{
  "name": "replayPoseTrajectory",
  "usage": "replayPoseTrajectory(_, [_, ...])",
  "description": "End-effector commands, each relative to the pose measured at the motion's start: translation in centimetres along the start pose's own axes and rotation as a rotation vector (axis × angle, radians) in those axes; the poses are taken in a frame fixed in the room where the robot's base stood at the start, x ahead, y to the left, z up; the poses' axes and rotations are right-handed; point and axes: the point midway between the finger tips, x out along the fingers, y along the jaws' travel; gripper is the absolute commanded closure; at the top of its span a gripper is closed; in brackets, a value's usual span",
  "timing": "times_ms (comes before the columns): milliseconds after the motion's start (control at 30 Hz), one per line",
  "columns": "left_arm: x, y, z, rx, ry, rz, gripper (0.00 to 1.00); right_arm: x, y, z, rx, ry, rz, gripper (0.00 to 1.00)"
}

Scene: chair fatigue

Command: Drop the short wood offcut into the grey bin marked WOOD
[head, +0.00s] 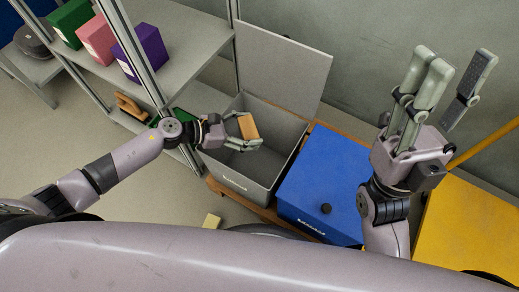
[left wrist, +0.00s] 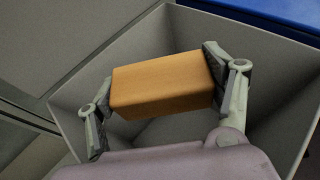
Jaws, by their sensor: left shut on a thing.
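The short wood offcut (head: 249,127) is an orange-brown block. My left gripper (head: 247,133) is shut on it and holds it over the opening of the grey bin (head: 240,180). In the left wrist view the offcut (left wrist: 163,83) sits between the two fingers (left wrist: 160,90), with the walls of the grey bin (left wrist: 85,85) around and below it. The bin's lid stands open at the back, and the lettering on its front is too small to read. My right gripper (head: 452,92) is raised at the right, open and empty.
A blue bin (head: 325,185) with a closed lid and dark knob stands right of the grey bin. A yellow bin (head: 470,225) is further right. A shelf (head: 175,45) with green, pink and purple boxes stands at the left.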

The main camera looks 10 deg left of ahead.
Motion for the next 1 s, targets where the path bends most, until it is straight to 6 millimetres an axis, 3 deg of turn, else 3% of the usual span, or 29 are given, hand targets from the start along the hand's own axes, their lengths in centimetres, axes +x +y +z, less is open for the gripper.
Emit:
replayPoseTrajectory(167, [0.0, 0.0, 0.0, 0.0, 0.0, 0.0, 0.54, 0.0, 0.0, 0.0, 0.0, 0.0, 0.0, 0.6])
replayPoseTrajectory(200, [0.0, 0.0, 0.0, 0.0, 0.0, 0.0, 0.25, 0.0, 0.0, 0.0, 0.0, 0.0, 0.0, 0.6])
replayPoseTrajectory(533, [0.0, 0.0, 0.0, 0.0, 0.0, 0.0, 0.03, 0.0, 0.0, 0.0, 0.0, -0.001, 0.0, 0.6])
replayPoseTrajectory(867, [-0.1, 0.0, 0.0, 0.0, 0.001, 0.0, 0.02, 0.0, 0.0, 0.0, 0.0, -0.002, 0.0, 0.6])
replayPoseTrajectory(1000, [-1.1, 0.0, -0.1, -0.001, 0.002, 0.001, 0.02, 0.0, 0.0, 0.0, 0.0, -0.001, 0.001, 0.6])
